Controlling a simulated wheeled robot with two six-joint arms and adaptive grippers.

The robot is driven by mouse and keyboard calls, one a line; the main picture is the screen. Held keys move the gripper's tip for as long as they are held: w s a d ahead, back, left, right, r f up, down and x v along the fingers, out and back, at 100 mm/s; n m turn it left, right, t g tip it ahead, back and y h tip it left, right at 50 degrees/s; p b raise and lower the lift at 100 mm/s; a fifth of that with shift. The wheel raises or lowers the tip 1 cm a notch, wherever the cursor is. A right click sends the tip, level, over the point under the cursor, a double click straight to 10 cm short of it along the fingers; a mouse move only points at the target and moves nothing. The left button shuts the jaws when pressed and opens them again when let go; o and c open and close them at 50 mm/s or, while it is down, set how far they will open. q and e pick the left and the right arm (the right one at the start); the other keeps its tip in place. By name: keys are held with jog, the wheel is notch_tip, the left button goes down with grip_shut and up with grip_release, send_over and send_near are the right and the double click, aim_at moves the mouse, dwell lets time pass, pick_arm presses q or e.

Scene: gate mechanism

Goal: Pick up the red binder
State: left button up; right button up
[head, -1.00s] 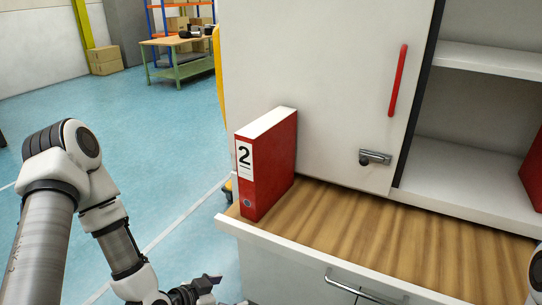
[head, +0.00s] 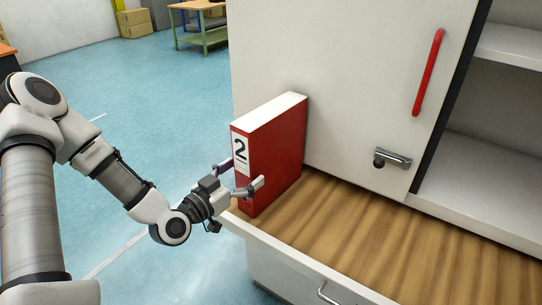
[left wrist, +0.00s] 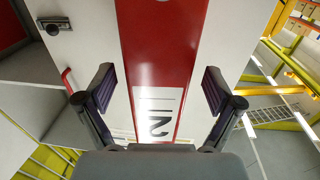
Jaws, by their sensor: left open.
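The red binder (head: 275,150) stands upright on the wooden counter near its left end, its white label marked 2 facing my left arm. My left gripper (head: 240,175) is open at the lower part of the binder's spine. One finger is on the left of the spine and the other shows in front of its right side. In the left wrist view the binder (left wrist: 160,40) lies centred between the spread fingers of the gripper (left wrist: 158,80), with a gap on each side. I cannot tell how deep the fingers reach. My right gripper is not in view.
A white cabinet door with a red handle (head: 429,72) and a metal latch (head: 392,158) stands behind and right of the binder. The wooden counter (head: 350,220) right of the binder is clear. Open shelves (head: 480,190) are at the right.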

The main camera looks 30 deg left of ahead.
aim_at(272, 155)
pick_arm(q)
jog(key=w, duration=0.3)
jog(key=w+d, duration=0.1)
jog(key=w, duration=0.1)
jog(key=shift+f+p, duration=0.3)
jog(key=shift+p, duration=0.05)
jog(key=shift+d+r, duration=0.1)
jog(key=shift+s, duration=0.1)
jog(key=c, duration=0.7)
grip_shut()
